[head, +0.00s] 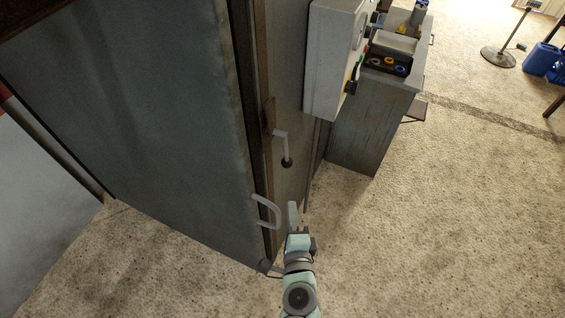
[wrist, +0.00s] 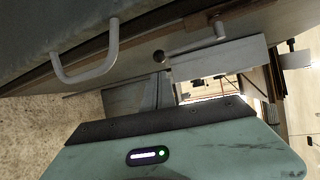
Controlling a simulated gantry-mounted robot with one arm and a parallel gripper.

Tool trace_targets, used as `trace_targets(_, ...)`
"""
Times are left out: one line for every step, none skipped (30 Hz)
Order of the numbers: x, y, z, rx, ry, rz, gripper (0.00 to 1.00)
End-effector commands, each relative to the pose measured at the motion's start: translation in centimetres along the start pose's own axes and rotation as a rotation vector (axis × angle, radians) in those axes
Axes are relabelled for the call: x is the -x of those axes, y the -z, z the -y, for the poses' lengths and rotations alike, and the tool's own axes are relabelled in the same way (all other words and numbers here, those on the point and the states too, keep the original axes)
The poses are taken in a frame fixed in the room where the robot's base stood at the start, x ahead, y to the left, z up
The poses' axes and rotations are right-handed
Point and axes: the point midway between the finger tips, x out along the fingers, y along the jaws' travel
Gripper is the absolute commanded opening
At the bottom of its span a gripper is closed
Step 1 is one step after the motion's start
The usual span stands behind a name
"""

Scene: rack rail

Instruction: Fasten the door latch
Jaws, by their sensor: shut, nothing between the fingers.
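The latch (head: 282,141) is a bent grey lever with a dark round knob at its lower end. It hangs down from a rusty brown plate beside the door's edge, and it also shows at the top of the wrist view (wrist: 221,30). The grey-blue door (head: 165,120) has a light pull handle (head: 265,211), which is at upper left in the wrist view (wrist: 85,72). I cannot tell whether the door is fully closed. My gripper (head: 292,208) is shut and empty, below the latch knob and just right of the pull handle, apparently apart from both.
A pale control box (head: 332,60) juts from the wall at upper right of the latch. A grey cabinet (head: 365,120) with coloured items on top stands behind it. Blue containers (head: 543,58) and a stand (head: 499,56) are far right. The floor at right is clear.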

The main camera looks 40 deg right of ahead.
Motion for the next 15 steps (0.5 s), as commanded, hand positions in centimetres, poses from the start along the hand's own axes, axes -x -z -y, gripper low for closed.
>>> trace_targets(0.04, 0.08, -0.02, -0.004, -0.001, 0.000, 0.00)
trace_targets(0.04, 0.08, -0.01, -0.004, -0.001, 0.001, 0.00)
trace_targets(0.04, 0.08, 0.00, -0.004, -0.001, 0.001, 0.00)
trace_targets(0.04, 0.07, 0.00, -0.004, -0.001, 0.001, 0.00)
trace_targets(0.04, 0.07, 0.00, -0.003, -0.001, 0.000, 0.00)
trace_targets(0.04, 0.07, 0.00, -0.003, -0.001, 0.000, 0.00)
trace_targets(0.04, 0.08, 0.01, -0.003, 0.000, 0.000, 0.00)
trace_targets(0.04, 0.07, 0.00, -0.003, 0.000, 0.000, 0.00)
trace_targets(0.03, 0.08, 0.01, -0.003, 0.000, 0.000, 0.00)
trace_targets(0.01, 0.09, 0.01, -0.003, 0.000, -0.001, 0.00)
trace_targets(-0.04, 0.10, 0.01, -0.003, 0.000, -0.001, 0.00)
trace_targets(-0.15, 0.11, 0.02, -0.003, 0.000, -0.002, 0.00)
trace_targets(-0.26, 0.13, 0.03, -0.003, 0.000, -0.002, 0.00)
trace_targets(-0.42, 0.15, 0.03, -0.003, 0.000, -0.003, 0.00)
trace_targets(-0.67, 0.14, 0.04, -0.003, 0.001, -0.003, 0.00)
